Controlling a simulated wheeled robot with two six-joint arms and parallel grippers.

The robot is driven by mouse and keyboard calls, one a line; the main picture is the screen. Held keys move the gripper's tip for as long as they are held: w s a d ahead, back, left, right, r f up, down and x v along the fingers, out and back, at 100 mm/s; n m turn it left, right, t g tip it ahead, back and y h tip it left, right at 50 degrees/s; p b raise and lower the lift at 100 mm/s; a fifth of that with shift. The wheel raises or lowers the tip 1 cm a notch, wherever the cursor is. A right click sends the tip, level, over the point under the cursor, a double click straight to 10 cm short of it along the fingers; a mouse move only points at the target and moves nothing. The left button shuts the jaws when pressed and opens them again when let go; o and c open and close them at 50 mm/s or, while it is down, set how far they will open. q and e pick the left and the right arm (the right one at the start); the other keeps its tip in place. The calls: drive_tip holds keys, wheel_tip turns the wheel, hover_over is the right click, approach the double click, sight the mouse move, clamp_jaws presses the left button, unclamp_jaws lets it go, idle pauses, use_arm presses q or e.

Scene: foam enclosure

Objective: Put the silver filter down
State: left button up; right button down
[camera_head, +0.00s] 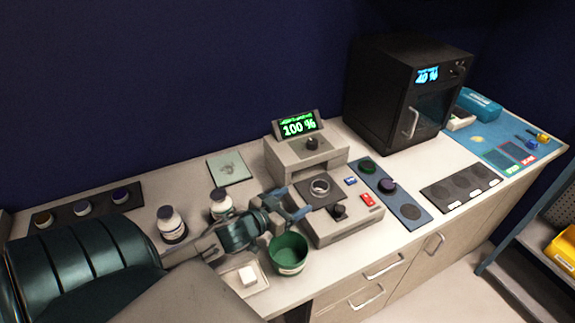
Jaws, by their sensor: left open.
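A small silver ring, which looks like the silver filter (319,186), lies on the dark square plate of a grey device (345,224). My left gripper (295,201) comes in from the left, its blue-tipped fingers spread apart. It is just left of the ring, over the left edge of the device, and nothing shows between its fingers. The ring appears clear of the fingers. My right gripper is not in view.
A green cup (288,255) stands just below my left gripper. White jars (172,226) stand to the left. A display unit reading 100 % (305,150) stands behind the device. A strip with dark round discs (388,186) and a black oven (405,95) are to the right.

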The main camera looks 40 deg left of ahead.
use_arm(q)
drive_tip(key=shift+v, duration=0.8)
